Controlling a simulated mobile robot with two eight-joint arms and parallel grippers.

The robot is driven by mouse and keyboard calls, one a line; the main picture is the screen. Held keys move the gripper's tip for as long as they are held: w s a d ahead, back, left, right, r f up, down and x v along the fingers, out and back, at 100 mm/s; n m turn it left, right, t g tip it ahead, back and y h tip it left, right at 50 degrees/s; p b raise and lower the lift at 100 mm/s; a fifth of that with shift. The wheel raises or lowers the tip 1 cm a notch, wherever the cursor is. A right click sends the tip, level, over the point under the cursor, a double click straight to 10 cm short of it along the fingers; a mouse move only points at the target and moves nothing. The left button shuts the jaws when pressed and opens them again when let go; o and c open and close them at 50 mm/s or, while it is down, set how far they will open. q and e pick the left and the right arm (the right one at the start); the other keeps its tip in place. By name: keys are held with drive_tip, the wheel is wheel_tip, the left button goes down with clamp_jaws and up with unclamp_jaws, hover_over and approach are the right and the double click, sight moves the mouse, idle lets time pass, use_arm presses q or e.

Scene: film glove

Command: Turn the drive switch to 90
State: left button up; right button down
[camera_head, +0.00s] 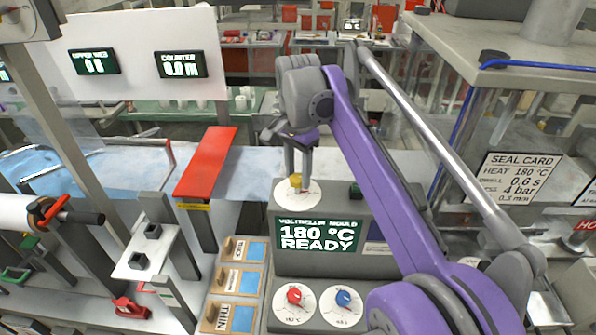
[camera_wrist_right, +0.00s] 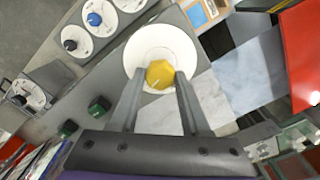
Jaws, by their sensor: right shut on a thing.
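The drive switch is a yellow knob (camera_head: 295,180) on a round white dial (camera_head: 284,196) on top of the grey control box (camera_head: 270,240). The fingers also show in the right wrist view (camera_wrist_right: 157,92). The dial's numbers are too small to read. My left gripper is not in view.
The box's screen (camera_head: 318,236) reads 180 °C READY. Below it are a red knob (camera_head: 294,296) and a blue knob (camera_head: 343,297) on white dials. A dark green button (camera_head: 355,191) is right of the yellow knob. A red bar (camera_head: 207,162) lies to the left.

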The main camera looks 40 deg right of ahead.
sight(298, 177)
drive_tip(key=shift+m, duration=1)
drive_tip(key=shift+c, duration=1.9)
unclamp_jaws()
wheel_tip(298, 177, up, 11)
drive_tip(key=shift+f, duration=0.1)
